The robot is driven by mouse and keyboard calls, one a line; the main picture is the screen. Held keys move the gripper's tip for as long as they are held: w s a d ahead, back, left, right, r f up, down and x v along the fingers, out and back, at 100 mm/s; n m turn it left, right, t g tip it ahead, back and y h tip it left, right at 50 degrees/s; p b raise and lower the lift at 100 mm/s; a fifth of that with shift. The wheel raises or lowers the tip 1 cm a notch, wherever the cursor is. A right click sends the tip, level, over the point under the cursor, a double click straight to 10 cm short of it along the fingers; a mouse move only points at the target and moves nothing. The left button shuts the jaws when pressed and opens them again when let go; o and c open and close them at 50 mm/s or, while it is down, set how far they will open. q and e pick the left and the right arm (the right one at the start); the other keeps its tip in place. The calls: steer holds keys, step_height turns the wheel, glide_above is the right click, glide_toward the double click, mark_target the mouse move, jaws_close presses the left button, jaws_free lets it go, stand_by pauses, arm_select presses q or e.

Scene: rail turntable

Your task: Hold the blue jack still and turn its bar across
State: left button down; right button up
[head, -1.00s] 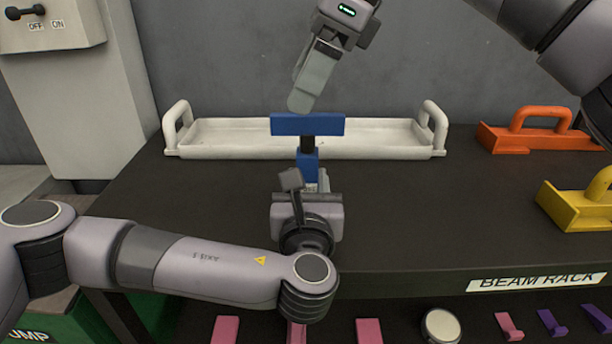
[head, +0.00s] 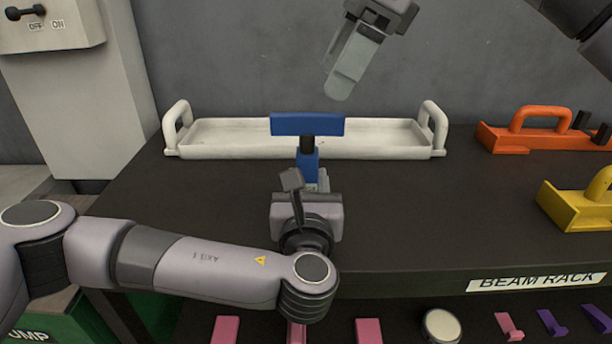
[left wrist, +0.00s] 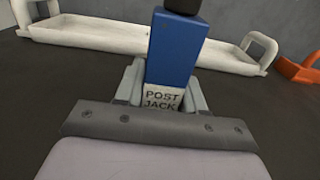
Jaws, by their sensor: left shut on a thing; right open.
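The blue jack (head: 308,166) stands upright on the dark table, with a black neck and a blue bar (head: 307,124) on top. The bar lies left to right across the head view. My left gripper (head: 312,183) is shut on the jack's lower body from the front. In the left wrist view the jack (left wrist: 176,50) stands between the fingers (left wrist: 160,88), above a white label reading POST JACK. The bar is out of that view. My right gripper (head: 337,88) is open and empty, above and to the right of the bar, apart from it.
A white tray (head: 220,152) with end handles lies behind the jack. An orange handled block (head: 500,137) and a yellow one (head: 570,210) sit at the right. Table space either side of the jack is clear.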

mark_target(307, 132)
steer(key=x, duration=0.9)
steer(key=shift+a+f, duration=0.1)
steer(key=shift+f, duration=0.05)
jaws_close()
steer(key=shift+n+g, duration=0.7)
steer(key=shift+n, duration=0.9)
